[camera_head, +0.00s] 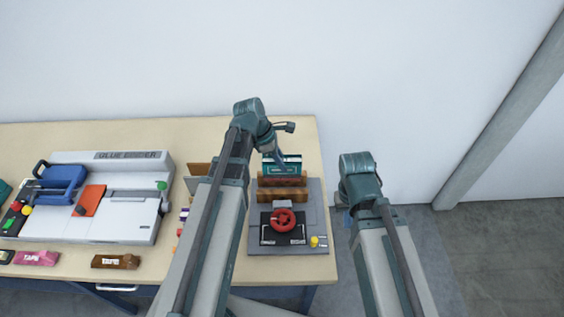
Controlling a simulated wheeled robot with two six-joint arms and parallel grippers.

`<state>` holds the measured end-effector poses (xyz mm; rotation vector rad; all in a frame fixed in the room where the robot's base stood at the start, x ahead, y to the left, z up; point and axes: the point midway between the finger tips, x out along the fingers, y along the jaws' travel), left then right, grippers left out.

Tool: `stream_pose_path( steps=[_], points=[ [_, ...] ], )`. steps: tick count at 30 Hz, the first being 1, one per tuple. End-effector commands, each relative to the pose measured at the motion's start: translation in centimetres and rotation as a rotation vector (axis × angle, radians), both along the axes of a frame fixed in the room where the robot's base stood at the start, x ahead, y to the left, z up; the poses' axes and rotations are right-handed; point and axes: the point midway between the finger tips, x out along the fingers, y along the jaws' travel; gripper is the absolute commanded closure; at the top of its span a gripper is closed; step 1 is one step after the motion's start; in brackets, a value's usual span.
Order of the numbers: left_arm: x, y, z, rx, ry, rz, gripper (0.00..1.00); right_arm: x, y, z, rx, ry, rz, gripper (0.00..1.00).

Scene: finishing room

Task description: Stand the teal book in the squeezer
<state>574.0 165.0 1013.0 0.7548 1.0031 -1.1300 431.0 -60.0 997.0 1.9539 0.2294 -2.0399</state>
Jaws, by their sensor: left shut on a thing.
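The teal book (282,168) stands upright at the back of the squeezer, just behind or at its wooden jaws; I cannot tell whether its lower edge is between them. My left gripper (279,157) is shut on the book at its upper left part. The squeezer (320,225) is a grey press with two brown wooden jaws (283,195), a red handwheel (283,219) and a yellow knob. My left arm covers its left side. My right gripper (346,218) is off the table's right edge, mostly hidden behind its own arm, so its fingers are unclear.
A glue binder (120,225) with a blue carriage (62,183) and an orange piece (89,200) fills the left of the table (190,133). Pink tape (37,258) and brown tape (115,261) lie along the front. The back strip of the table is clear.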

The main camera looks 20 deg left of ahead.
Motion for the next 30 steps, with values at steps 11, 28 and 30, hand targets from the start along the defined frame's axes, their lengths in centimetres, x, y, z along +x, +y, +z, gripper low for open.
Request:
stream_pose_path(
  steps=[11,28,30],
  points=[
    [0.0,0.0,-1.2,0.0,0.0,0.0,1.0,0.0,0.0,-1.2,0.0,0.0,0.0,1.0],
    [0.0,0.0,-5.8,0.0,0.0,0.0,1.0,0.0,0.0,-5.8,0.0,0.0,-0.001,1.0],
    [0.0,0.0,-5.8,0.0,0.0,0.0,1.0,0.0,0.0,-5.8,0.0,0.0,-0.001,1.0]
  ],
)
